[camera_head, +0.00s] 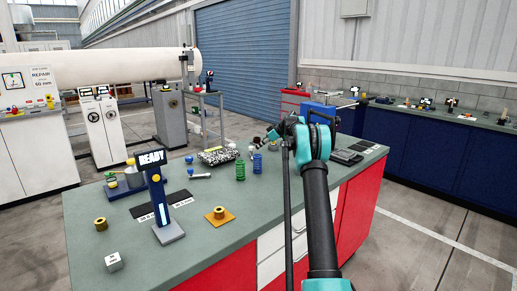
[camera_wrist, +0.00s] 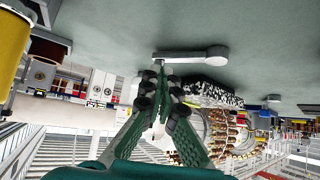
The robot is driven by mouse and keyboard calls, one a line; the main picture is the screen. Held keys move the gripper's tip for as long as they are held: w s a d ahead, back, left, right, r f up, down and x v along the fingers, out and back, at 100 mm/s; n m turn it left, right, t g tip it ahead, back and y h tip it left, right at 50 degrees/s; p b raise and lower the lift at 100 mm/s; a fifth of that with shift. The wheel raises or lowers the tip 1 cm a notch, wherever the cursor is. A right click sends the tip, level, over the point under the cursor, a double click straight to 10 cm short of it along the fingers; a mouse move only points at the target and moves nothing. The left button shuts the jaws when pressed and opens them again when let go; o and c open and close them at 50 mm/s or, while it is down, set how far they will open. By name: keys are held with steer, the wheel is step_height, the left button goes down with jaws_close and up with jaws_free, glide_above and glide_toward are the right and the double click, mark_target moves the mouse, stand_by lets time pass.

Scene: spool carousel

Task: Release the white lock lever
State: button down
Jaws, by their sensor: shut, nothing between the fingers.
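A pale lever (camera_wrist: 190,56), a flat bar with a round hub at its right end, shows at the top middle of the wrist view against the green bench top. That view is upside down. My gripper (camera_wrist: 162,72) is shut and empty, its green fingers with dark joints meeting just below the lever's left end in the picture. I cannot tell whether the tips touch the bar. In the head view my gripper (camera_head: 268,137) is small and dark above the bench. A short pale bar (camera_head: 201,175) lies on the bench there; I cannot tell whether it is the same lever.
A speckled black-and-white block (camera_head: 219,156) sits on the bench (camera_head: 130,225), close beyond the lever in the wrist view (camera_wrist: 208,94). Green and blue springs (camera_head: 240,170) stand nearby. A READY post (camera_head: 158,195) and brass spool (camera_head: 219,213) stand on the front left.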

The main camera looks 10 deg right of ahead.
mark_target(250, 147)
steer(key=shift+w+a+n+g, duration=0.25)
steer(key=shift+a+n+g, duration=0.2)
steer(key=shift+n, duration=0.25)
steer(key=shift+w+a+y, duration=0.25)
steer(key=shift+a+y, duration=0.05)
steer(key=shift+a, duration=0.95)
